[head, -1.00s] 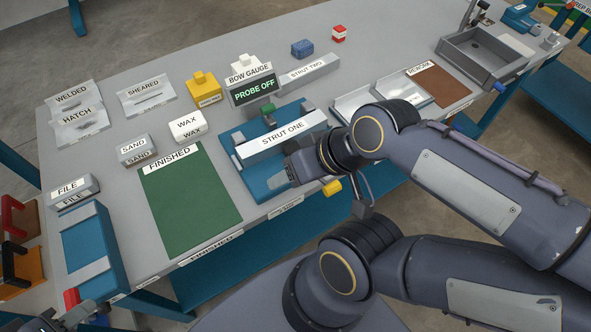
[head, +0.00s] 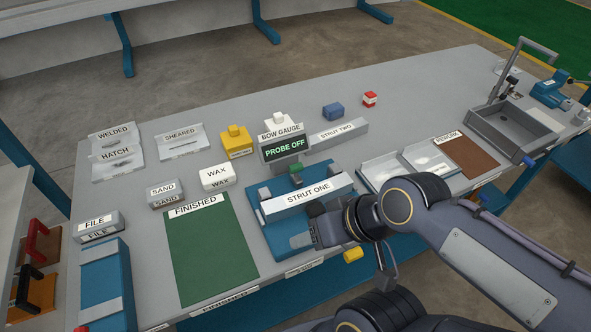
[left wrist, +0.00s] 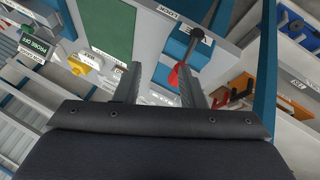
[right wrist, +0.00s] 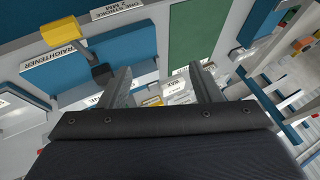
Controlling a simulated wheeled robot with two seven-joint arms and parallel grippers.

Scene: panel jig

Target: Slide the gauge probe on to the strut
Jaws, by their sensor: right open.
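Strut one (head: 308,191), a pale labelled bar, lies across the blue fixture (head: 268,225). Behind it stands the bow gauge (head: 284,148), its display reading PROBE OFF. A small green block (head: 295,173), perhaps the gauge probe, sits behind the strut, near the gauge's foot and apart from the strut's front face. My right gripper (head: 316,238) is at the fixture's front right, in front of the strut; its fingers are apart and empty in the right wrist view (right wrist: 163,82). My left gripper (left wrist: 157,82) shows open and empty in its wrist view, away from the strut.
Strut two (head: 338,134) lies right of the gauge. The green FINISHED mat (head: 212,245) is left of the fixture. A yellow handle (head: 353,254) sticks out at the front edge. Wax (head: 217,177) and sand (head: 165,194) blocks stand left.

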